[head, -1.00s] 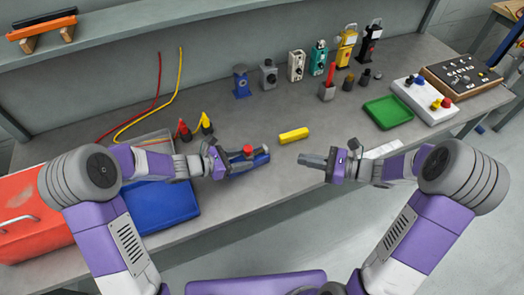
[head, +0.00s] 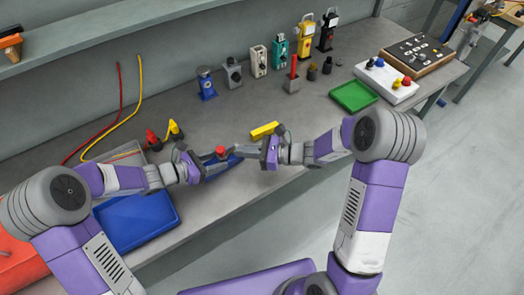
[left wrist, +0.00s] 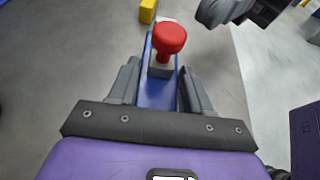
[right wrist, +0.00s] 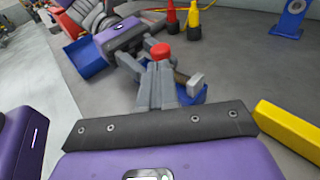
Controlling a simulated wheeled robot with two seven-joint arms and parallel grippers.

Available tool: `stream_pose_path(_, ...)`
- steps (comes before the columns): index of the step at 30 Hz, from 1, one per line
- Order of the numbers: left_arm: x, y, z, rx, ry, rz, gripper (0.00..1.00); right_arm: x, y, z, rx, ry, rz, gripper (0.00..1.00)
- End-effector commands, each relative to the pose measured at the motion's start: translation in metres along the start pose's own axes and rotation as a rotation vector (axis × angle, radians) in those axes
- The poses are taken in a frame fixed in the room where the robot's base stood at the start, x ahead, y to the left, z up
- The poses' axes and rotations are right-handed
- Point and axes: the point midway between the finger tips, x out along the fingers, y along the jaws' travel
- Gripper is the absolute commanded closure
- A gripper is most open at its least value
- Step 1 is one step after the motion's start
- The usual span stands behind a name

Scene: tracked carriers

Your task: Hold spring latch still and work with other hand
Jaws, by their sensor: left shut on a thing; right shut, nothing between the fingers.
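The spring latch has a blue base (head: 228,163) and a red knob (head: 220,151) on top, over the bench near its front edge. My left gripper (head: 207,168) is shut on the latch. In the left wrist view the blue base (left wrist: 157,93) lies between the fingers and the red knob (left wrist: 169,38) stands past their tips. My right gripper (head: 243,149) is shut and empty, its tips close to the latch from the right. In the right wrist view its closed fingers (right wrist: 158,75) partly hide the latch below the red knob (right wrist: 161,50); I cannot tell whether they touch.
A yellow bar (head: 264,131) lies just behind my right gripper. A blue tray (head: 137,222) is at the left, and a green tray (head: 354,96) at the back right. Several small devices stand along the rear. Red and yellow cones (head: 174,129) stand left of the latch.

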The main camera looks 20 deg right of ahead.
Motion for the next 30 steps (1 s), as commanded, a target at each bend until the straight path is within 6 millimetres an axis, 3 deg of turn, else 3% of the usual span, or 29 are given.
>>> stream_pose_path(1,0.000,-0.002,-0.007,-0.006,0.015,-0.003,1.00,0.009,0.001,-0.001,0.000,0.000,0.002,1.00)
stream_pose_path(7,0.000,-0.002,-0.007,-0.007,0.015,-0.004,1.00,0.027,0.000,0.000,-0.002,0.000,0.001,1.00)
stream_pose_path(20,0.000,-0.002,-0.008,-0.008,0.015,-0.004,1.00,0.031,0.001,0.000,-0.001,-0.001,-0.001,1.00)
stream_pose_path(30,0.001,-0.003,-0.008,-0.008,0.015,-0.005,1.00,0.065,0.035,0.004,0.001,-0.001,0.002,1.00)
